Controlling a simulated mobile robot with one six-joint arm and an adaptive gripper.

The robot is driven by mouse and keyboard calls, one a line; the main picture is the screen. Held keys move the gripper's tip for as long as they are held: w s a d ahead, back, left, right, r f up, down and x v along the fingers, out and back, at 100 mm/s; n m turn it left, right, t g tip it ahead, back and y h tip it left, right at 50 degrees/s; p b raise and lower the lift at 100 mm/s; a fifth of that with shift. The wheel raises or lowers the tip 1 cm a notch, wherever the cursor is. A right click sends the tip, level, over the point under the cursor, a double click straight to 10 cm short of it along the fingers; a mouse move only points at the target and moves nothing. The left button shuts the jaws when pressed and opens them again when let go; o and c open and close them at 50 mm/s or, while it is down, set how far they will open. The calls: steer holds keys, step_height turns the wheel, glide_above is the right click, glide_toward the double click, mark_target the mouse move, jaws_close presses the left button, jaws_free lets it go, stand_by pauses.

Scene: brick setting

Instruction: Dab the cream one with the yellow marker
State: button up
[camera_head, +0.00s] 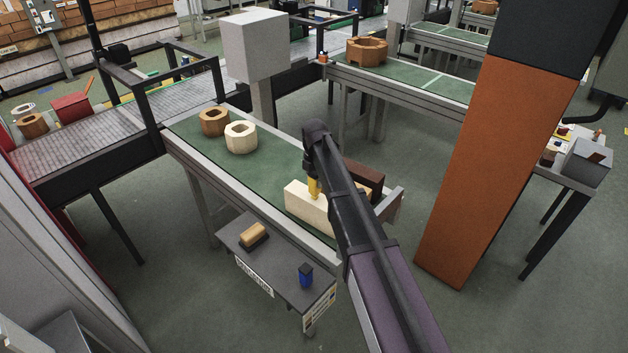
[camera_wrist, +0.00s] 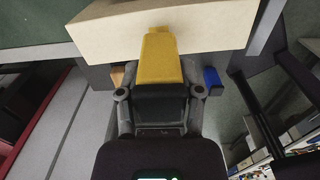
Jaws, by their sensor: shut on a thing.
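My gripper (camera_head: 312,172) is shut on the yellow marker (camera_head: 314,188), which points down over the cream block (camera_head: 304,209). In the wrist view the marker (camera_wrist: 162,62) stands out from my gripper (camera_wrist: 160,94), its narrow end overlapping the cream block (camera_wrist: 205,27). Whether the tip touches it I cannot tell. The long cream block lies at the near right of the green-topped bench (camera_head: 270,165). A dark brown block (camera_head: 366,177) sits behind it, partly hidden by my arm. A cream octagonal ring (camera_head: 241,138) and a brown octagonal ring (camera_head: 213,121) stand farther left.
A grey side shelf (camera_head: 275,262) in front of the bench holds a wooden-topped eraser-like thing (camera_head: 254,235) and a blue marker (camera_head: 306,276). A grey box on a post (camera_head: 254,45) rises behind the bench. The bench middle is clear.

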steer(key=shift+r+p, duration=2.55)
steer(key=shift+r, duration=0.25)
